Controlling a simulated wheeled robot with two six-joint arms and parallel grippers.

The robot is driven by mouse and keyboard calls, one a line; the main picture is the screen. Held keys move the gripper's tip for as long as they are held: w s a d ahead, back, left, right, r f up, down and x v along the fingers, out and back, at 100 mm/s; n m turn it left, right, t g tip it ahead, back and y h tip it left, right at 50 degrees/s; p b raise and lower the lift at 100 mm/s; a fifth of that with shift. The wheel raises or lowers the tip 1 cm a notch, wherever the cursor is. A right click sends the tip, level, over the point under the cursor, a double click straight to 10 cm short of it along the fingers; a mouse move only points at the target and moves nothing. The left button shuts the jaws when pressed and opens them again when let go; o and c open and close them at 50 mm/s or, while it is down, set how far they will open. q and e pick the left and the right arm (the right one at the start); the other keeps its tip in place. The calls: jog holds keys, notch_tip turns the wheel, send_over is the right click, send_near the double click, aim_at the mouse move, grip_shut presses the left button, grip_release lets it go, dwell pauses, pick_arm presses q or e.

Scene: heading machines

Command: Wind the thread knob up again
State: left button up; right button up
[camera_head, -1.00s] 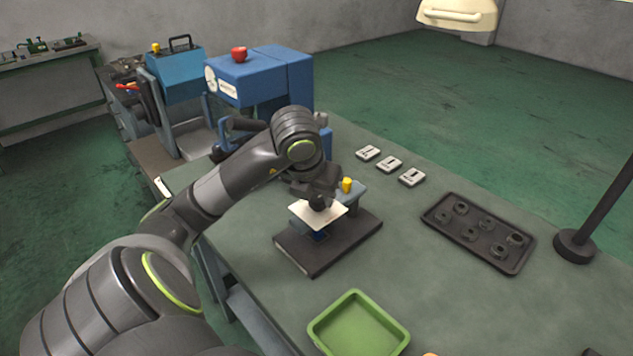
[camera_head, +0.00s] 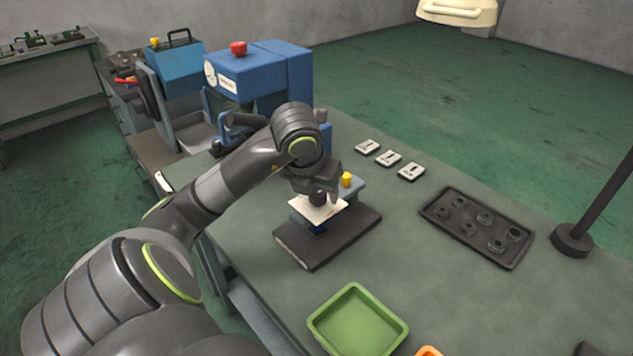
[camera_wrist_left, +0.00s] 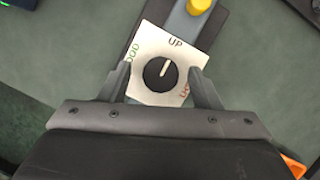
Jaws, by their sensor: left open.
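The thread knob (camera_wrist_left: 160,74) is a round black knob with a white pointer line. It sits on a white plate (camera_wrist_left: 148,42) lettered "UP" at the top, with green lettering at the left and red at the right. The pointer line points up, close to "UP". The plate also shows in the head view (camera_head: 328,211), on a small blue-grey fixture with a dark base (camera_head: 350,238). My left gripper (camera_wrist_left: 160,75) is open, its fingers on either side of the knob with a gap to each; whether they are at its height I cannot tell. My right gripper is not in view.
A yellow button (camera_head: 347,179) stands on the fixture behind the plate. A green tray (camera_head: 358,322) lies in front, a dark tray of round parts (camera_head: 477,226) to the right. Blue machines (camera_head: 258,75) stand behind my left arm. The bench between the trays is clear.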

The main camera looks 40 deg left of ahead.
pick_arm(q)
jog(key=shift+s+r+p, duration=0.2)
jog(key=shift+r+p, duration=0.4)
jog(key=p+v, duration=1.2)
jog(key=v, duration=0.4)
jog(key=shift+s+d, duration=0.1)
jog(key=shift+s, duration=0.05)
